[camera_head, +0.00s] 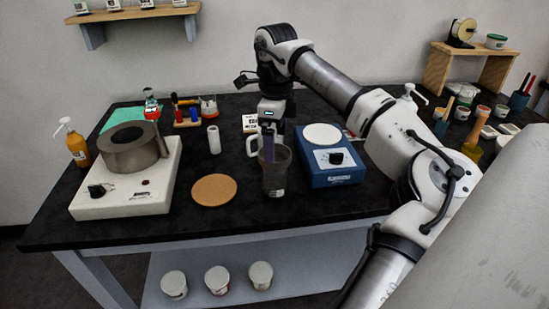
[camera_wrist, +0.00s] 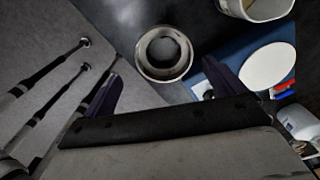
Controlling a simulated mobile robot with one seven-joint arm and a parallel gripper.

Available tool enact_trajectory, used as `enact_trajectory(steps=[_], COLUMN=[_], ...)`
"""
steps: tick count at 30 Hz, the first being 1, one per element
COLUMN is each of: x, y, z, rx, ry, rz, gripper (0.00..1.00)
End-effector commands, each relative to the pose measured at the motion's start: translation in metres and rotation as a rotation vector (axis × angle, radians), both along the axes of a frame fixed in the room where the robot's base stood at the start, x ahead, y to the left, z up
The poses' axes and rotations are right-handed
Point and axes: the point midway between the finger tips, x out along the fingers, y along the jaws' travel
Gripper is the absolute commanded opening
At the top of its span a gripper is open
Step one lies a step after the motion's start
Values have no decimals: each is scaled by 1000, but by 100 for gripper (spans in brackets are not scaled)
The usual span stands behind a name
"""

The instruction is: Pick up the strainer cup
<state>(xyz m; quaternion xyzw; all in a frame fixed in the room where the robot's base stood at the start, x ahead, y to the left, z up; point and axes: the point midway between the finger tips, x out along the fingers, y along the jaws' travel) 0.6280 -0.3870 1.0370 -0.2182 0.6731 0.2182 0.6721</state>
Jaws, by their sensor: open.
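A grey cup (camera_head: 274,180), which I take to be the strainer cup, stands upright on the black table between a cork mat and a blue device. In the wrist view, a round open cup (camera_wrist: 165,72) with a pale rim and dark inside shows ahead of the fingers; it looks like the same cup. My gripper (camera_head: 270,145) points down at the cup's rim in the head view. Its two purple fingers (camera_wrist: 164,88) are spread apart with nothing held between them. Whether a finger touches the cup cannot be told.
The blue device (camera_head: 332,176) with a white round plate stands close right of the cup. The cork mat (camera_head: 214,190) lies left. A white hotplate (camera_head: 120,195) bears a heavy grey ring-shaped vessel (camera_head: 132,160). A white roll (camera_head: 214,140) stands behind the mat. A pale vessel (camera_wrist: 258,8) shows in the wrist view.

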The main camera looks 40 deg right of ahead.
Motion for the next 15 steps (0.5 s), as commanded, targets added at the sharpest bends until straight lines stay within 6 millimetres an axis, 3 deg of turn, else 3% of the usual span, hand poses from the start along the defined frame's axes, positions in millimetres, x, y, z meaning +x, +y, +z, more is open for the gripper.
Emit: enact_trajectory(steps=[7, 15], x=[1, 3], y=[-2, -6], z=[-18, -55], rx=[2, 3], ry=[0, -2], rz=[1, 2], gripper=[94, 94])
